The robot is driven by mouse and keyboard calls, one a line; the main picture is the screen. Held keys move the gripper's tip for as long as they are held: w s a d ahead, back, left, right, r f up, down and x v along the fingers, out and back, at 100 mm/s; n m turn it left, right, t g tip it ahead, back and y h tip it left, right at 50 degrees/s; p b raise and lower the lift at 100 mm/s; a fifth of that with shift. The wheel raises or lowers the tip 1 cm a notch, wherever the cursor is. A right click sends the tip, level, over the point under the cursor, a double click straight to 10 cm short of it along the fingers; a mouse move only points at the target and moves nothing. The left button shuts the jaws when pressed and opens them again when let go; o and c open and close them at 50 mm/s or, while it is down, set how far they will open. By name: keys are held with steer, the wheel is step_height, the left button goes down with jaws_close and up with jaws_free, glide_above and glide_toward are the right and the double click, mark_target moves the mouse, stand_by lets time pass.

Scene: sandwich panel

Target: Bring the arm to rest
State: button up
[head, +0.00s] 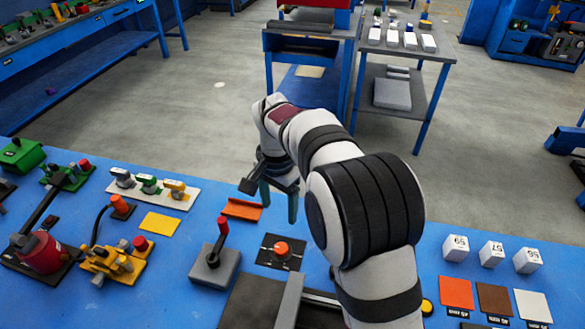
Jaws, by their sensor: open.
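My arm rises from the lower right of the head view, bends over the blue table (75,315) and reaches toward its far edge. My gripper (279,199) hangs at the end with its fingers pointing down. The fingers are apart and I see nothing between them. The gripper is near the far edge of the table, beside an orange angled piece (242,209) and beyond a black plate with an orange knob (281,249). The exact height of the fingertips above the table is hard to tell.
A grey box with a red-handled lever (214,267) stands left of the black plate. Coloured devices fill the left side, including a yellow one (112,262). White numbered cubes (491,254) and coloured tiles (495,300) lie at right. Beyond the table is open floor (215,95).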

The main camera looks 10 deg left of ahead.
steer(key=s+d+r+y, duration=0.1)
steer(key=s+d+r, duration=0.3)
steer(key=s+d, duration=0.45)
steer(key=s+d+r, duration=0.4)
steer(key=s+d, duration=0.4)
steer(key=d, duration=0.1)
steer(key=s+d+f+m, duration=0.1)
steer(key=s+d+f, duration=0.1)
steer(key=s, duration=0.8)
steer(key=shift+s+d+f+y, duration=0.35)
steer(key=shift+d+f+y, duration=0.05)
steer(key=shift+d, duration=0.15)
